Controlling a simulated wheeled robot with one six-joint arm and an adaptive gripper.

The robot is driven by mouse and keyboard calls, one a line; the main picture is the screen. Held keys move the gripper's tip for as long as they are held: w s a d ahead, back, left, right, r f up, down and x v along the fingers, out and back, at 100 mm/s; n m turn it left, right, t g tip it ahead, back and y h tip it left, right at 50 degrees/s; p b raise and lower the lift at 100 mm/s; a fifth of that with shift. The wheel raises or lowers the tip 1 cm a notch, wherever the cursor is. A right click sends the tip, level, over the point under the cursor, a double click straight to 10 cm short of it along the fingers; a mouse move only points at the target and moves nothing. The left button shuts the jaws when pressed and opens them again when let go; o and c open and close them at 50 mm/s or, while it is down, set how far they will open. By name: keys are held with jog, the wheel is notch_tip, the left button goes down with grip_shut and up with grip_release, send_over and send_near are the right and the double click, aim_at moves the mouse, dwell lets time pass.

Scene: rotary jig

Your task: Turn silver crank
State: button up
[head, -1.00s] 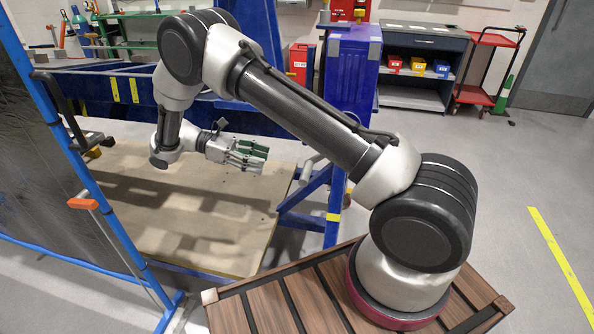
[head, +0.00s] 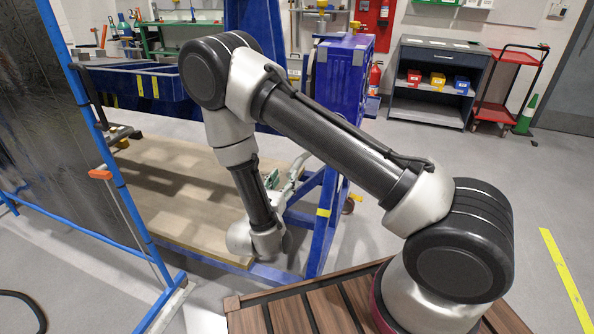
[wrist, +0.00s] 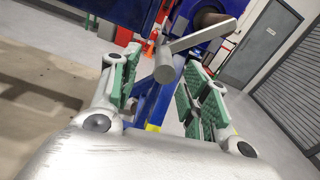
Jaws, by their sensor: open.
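The silver crank (wrist: 200,37) shows in the wrist view, with its round handle end facing me and its arm rising to the right towards a dark hub on blue framework. My gripper (wrist: 161,72) is open, its green-padded fingers on either side of the handle end in that picture. I cannot tell whether the handle is fully between the pads or still beyond them; no clear contact shows. In the head view my gripper (head: 273,180) is beside the blue frame, partly hidden behind my arm, and the crank is hard to make out there.
The blue jig frame (head: 324,213) stands right of my gripper. A wooden board (head: 185,213) lies to the left, beyond a blue-framed dark screen (head: 45,120). A grey cabinet (head: 433,105) and red cart (head: 500,95) stand at the back right. Open floor lies right.

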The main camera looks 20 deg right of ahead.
aim_at(292, 167)
jog(key=x, duration=0.7)
jog(key=shift+w+d, duration=0.15)
jog(key=shift+r, duration=0.1)
jog(key=c, duration=0.9)
grip_shut()
